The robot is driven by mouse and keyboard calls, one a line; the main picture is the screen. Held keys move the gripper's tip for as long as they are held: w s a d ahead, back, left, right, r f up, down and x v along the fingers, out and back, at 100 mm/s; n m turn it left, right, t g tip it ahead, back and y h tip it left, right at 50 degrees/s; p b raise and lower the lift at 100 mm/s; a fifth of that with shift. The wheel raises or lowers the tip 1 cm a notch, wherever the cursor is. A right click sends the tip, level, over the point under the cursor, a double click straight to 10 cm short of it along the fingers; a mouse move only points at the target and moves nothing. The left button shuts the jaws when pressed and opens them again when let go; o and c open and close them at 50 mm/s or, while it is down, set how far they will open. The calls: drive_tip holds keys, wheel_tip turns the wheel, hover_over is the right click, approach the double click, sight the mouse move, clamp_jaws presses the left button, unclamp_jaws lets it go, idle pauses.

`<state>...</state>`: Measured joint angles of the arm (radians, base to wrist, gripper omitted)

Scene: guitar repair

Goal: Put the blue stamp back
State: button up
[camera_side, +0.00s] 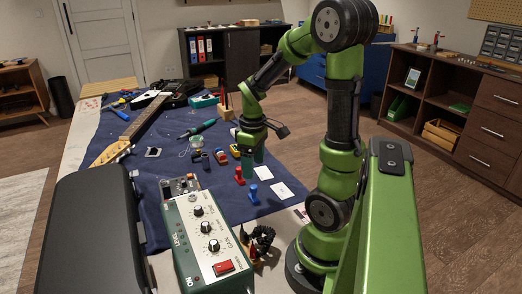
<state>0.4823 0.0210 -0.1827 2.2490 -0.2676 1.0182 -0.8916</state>
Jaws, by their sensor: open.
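The blue stamp (253,194) stands upright on the dark blue cloth, near the front right of the work area. A similar red stamp (239,176) stands just behind it and to its left. My gripper (253,161) points down behind the blue stamp, apart from it. Its dark green fingers are open, and I see nothing held between them. White cards lie to the right of the stamps, one (262,172) close to the gripper and one (282,191) nearer the front. I cannot make out a clear holder for the stamp.
A green amplifier box (206,240) with knobs and a black case (97,235) fill the front. Small coloured items (235,151) and dark cylinders (205,161) stand left of the gripper. A guitar (146,117) lies further back.

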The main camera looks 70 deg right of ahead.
drive_tip(key=shift+r, duration=0.5)
drive_tip(key=a+r+m+t+y, duration=0.1)
drive_tip(key=a+r+t, duration=0.2)
drive_tip(key=a+r, duration=0.3)
drive_tip(key=a+r+m+t+y, duration=0.1)
drive_tip(key=a+r+t, duration=0.3)
drive_tip(key=a, duration=1.1)
drive_tip(key=shift+w+r+m, duration=0.35)
drive_tip(key=shift+r+m, duration=0.35)
drive_tip(key=shift+r, duration=0.2)
